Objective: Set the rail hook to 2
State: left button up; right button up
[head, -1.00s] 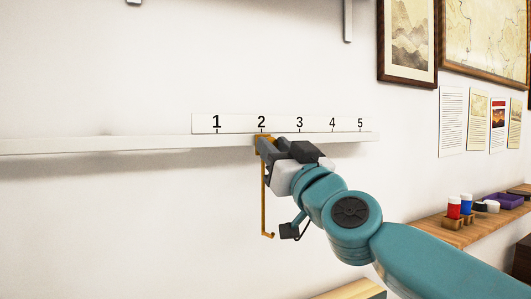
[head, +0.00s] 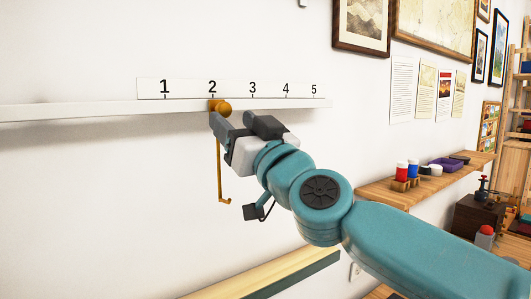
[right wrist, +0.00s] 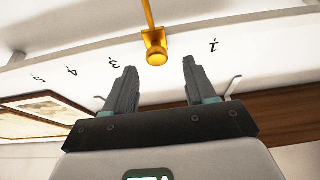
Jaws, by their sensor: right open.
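The brass rail hook (head: 219,165) hangs from the white rail (head: 100,109), its slider and round knob (head: 224,108) under the 2 on the number strip (head: 235,88). My right gripper (head: 243,121) is open and empty just in front of and below the knob, apart from it. In the right wrist view the knob (right wrist: 156,55) lies beyond and between the two spread fingertips (right wrist: 160,65), with the strip upside down; the 2 is hidden there behind the hook. My left gripper is not in view.
A wooden shelf (head: 400,191) with red and blue cups and a purple tray runs along the wall at right. Framed prints (head: 362,22) and paper sheets hang above it. A wooden ledge (head: 270,275) lies below. The rail left of the hook is clear.

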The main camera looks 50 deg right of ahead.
jog(key=p+v, duration=0.2)
jog(key=v, duration=1)
jog(key=shift+s+a+f, duration=0.15)
jog(key=shift+s, duration=0.15)
jog(key=shift+s, duration=0.1)
